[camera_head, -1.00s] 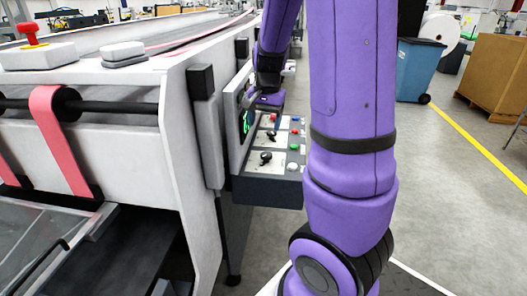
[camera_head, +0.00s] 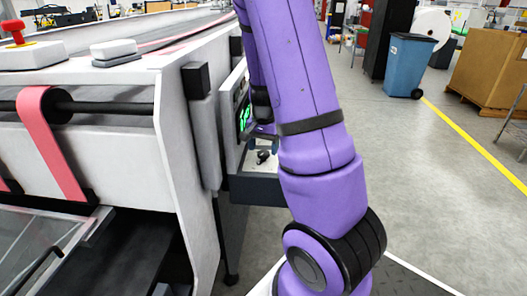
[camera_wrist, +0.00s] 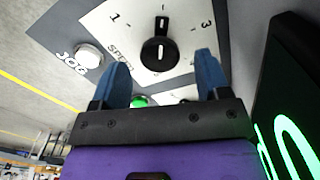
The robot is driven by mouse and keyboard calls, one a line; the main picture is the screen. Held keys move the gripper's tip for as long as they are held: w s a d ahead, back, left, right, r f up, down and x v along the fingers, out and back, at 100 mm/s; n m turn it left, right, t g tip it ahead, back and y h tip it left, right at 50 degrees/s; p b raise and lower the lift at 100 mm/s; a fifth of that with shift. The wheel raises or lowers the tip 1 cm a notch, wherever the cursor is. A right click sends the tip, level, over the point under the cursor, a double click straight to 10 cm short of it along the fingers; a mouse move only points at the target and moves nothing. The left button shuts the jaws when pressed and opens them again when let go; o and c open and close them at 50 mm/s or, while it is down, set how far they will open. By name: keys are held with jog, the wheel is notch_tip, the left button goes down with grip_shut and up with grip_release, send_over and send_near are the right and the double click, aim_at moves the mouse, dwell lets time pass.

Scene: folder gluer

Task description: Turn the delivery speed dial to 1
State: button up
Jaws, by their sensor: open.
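In the wrist view a black dial (camera_wrist: 158,54) with a white line sits on a white plate (camera_wrist: 132,14) marked 1 at left and 3 at right. Its pointer is at the top of the picture, between the two numbers. Lettering beside it looks like "SPEED", partly cut by my finger. My gripper (camera_wrist: 163,76) is open, its blue fingers apart on either side of the dial's near side, with nothing between them; contact cannot be told. In the head view a black knob (camera_head: 263,156) shows on the side panel, with my gripper mostly hidden behind my arm.
A white JOG button (camera_wrist: 89,56) and a green button (camera_wrist: 139,101) are near the fingers. A lit green display (camera_wrist: 296,150) stands close at right. The grey-white machine (camera_head: 190,150) fills the left; a blue bin (camera_head: 411,65) stands on open floor at right.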

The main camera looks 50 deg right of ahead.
jog(key=shift+f, duration=1)
jog(key=c, duration=0.9)
jog(key=shift+n, duration=0.4)
jog(key=n, duration=0.5)
jog(key=shift+n, duration=0.4)
jog(key=n, duration=0.5)
jog(key=shift+n, duration=0.3)
jog(key=o, duration=0.9)
